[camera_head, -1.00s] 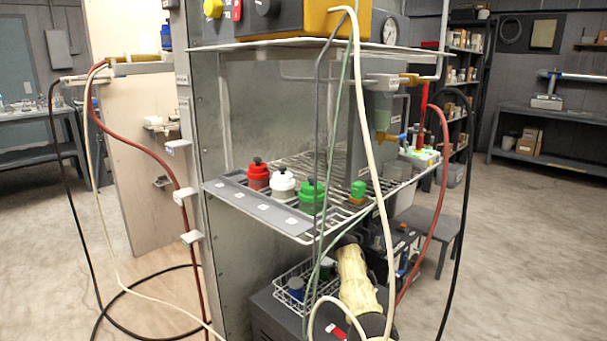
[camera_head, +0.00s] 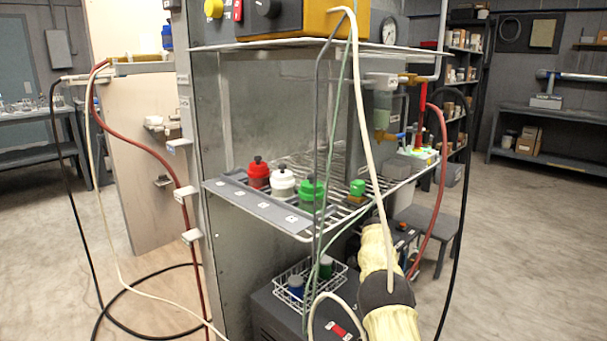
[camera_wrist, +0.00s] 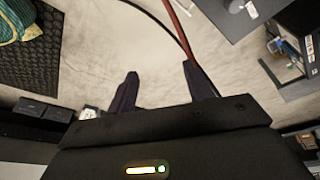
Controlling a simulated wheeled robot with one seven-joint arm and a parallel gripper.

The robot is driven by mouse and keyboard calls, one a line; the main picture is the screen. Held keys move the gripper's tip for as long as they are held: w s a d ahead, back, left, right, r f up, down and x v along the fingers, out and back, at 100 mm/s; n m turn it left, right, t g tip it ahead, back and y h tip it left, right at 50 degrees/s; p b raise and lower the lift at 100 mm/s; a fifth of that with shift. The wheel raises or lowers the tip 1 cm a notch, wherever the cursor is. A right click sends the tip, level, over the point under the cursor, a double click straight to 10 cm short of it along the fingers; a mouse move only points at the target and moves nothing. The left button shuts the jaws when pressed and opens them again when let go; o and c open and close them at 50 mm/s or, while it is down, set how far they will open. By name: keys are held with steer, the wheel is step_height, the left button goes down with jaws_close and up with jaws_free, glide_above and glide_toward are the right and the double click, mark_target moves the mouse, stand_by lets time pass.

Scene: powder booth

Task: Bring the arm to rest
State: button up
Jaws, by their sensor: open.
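My gripper (camera_wrist: 162,88) shows in the wrist view with its two dark fingers spread apart. Nothing is between them, and beyond them lies pale floor. In the head view my arm, in a cream cover with a dark joint, rises from the bottom edge at lower right, in front of the lower part of the rack. The gripper itself is not visible in the head view.
A wire shelf (camera_head: 298,234) carries red (camera_head: 258,174), white (camera_head: 282,183) and green (camera_head: 312,193) bottles. A red hose (camera_head: 441,190) and a cream hose (camera_head: 366,110) hang near my arm. A wire basket (camera_head: 283,270) holds bottles below. Open floor (camera_head: 535,240) lies right.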

steer(key=s+a+r+n+t+y, duration=0.1)
steer(key=s+a+r+n, duration=0.15)
steer(key=s+n, duration=0.7)
steer(key=s+a+r+n+t+y, duration=0.15)
steer(key=s+a, duration=0.25)
steer(key=s, duration=1.2)
steer(key=s+a+r+n+y, duration=0.1)
steer(key=s+a+r+n, duration=0.35)
steer(key=s, duration=0.85)
step_height(320, 180, up, 34)
steer(key=d+n+p, duration=0.1)
steer(key=p, duration=3.5)
steer(key=shift+d+r+h, duration=0.1)
steer(key=shift+h, duration=0.15)
